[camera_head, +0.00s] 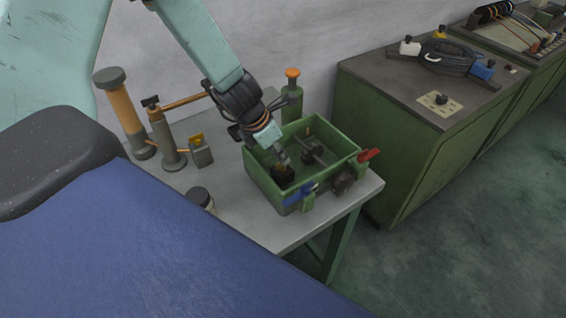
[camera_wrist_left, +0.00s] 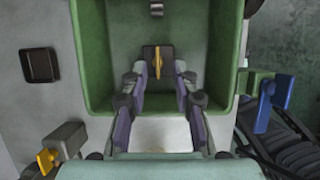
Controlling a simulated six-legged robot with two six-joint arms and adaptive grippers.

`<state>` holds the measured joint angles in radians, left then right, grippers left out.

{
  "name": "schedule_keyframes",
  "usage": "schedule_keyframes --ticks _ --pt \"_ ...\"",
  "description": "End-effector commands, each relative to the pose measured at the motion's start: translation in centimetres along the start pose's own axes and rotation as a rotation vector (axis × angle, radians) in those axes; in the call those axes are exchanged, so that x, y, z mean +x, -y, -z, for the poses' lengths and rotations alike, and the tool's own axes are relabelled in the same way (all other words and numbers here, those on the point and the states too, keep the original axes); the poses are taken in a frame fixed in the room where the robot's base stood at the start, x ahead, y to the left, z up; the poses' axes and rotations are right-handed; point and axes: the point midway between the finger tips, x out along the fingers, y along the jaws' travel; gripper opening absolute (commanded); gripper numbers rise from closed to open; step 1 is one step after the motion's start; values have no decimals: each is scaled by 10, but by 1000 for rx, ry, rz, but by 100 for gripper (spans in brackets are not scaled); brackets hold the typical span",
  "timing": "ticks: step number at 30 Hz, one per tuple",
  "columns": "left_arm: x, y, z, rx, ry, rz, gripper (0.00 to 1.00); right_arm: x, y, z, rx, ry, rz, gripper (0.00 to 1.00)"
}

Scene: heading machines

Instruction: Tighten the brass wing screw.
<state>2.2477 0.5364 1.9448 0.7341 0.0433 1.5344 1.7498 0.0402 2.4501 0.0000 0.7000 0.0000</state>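The brass wing screw (camera_wrist_left: 158,62) stands on a dark block (camera_wrist_left: 150,52) inside a green open-topped box (camera_wrist_left: 90,60). In the wrist view its wing looks like a narrow upright bar. My left gripper (camera_wrist_left: 160,72) is open, with one finger on each side of the screw and a visible gap on both sides. I cannot tell how far the fingertips are above the block. In the head view my left gripper (camera_head: 279,156) reaches down into the green box (camera_head: 262,178), over the dark block (camera_head: 283,177), and largely hides the screw. My right gripper is not in view.
The box stands on a grey table (camera_head: 235,195). A blue lever (camera_head: 299,194) and a red lever (camera_head: 369,155) stick out from it. A grey block with a yellow piece (camera_head: 201,152), a dark-lidded jar (camera_head: 200,198) and a green bottle (camera_head: 292,98) stand nearby.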

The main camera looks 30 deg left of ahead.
Motion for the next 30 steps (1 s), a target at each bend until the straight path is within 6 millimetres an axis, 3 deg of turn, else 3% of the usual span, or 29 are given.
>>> schedule_keyframes --ticks 1,9,23,30 --pt "10 0 1 1 -1 0 28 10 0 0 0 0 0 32" --pt "31 -1 -1 1 -1 0 28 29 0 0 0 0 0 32" --pt "35 -2 -3 0 0 0 28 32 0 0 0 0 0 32" --pt "35 -2 -3 0 0 0 10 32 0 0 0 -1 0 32"
